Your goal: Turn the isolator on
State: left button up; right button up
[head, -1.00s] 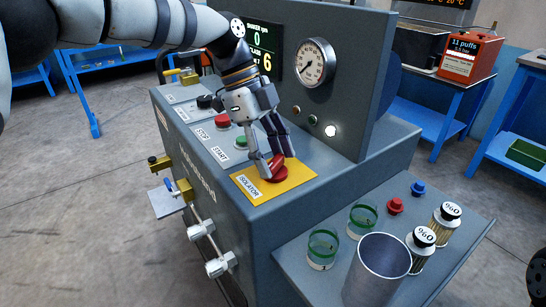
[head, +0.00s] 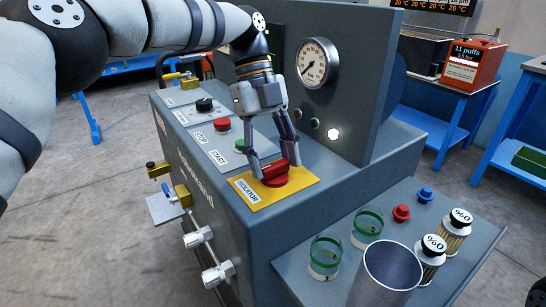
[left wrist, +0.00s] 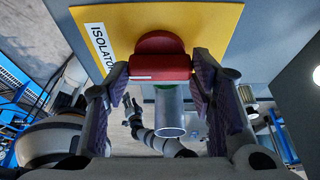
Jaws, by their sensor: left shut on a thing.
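The isolator is a red rotary knob with a raised bar handle (head: 277,173) on a yellow plate (head: 306,181) labelled ISOLATOR, on the sloping top of the grey machine. My left gripper (head: 273,168) reaches down over it, its fingers shut on the handle. In the left wrist view the red handle (left wrist: 160,67) lies crosswise between the two fingertips (left wrist: 160,75), with the round knob behind it. A gripper, seemingly my right one (left wrist: 133,108), shows small in the left wrist view, its jaws too small to judge.
Beside the isolator are a green START button (head: 240,146), a red STOP button (head: 222,125) and a black knob (head: 204,104). An upright panel with a gauge (head: 317,63) and a lit white lamp (head: 333,134) stands close behind. A metal cup (head: 385,275) and green-rimmed jars (head: 325,258) stand on the side shelf.

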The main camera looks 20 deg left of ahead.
pick_arm(q)
jog(key=shift+f, duration=0.1)
jog(key=o, duration=1.2)
jog(key=shift+c, duration=0.2)
jog(key=v, duration=0.7)
jog(key=shift+r, duration=0.25)
jog(key=shift+a, duration=0.1)
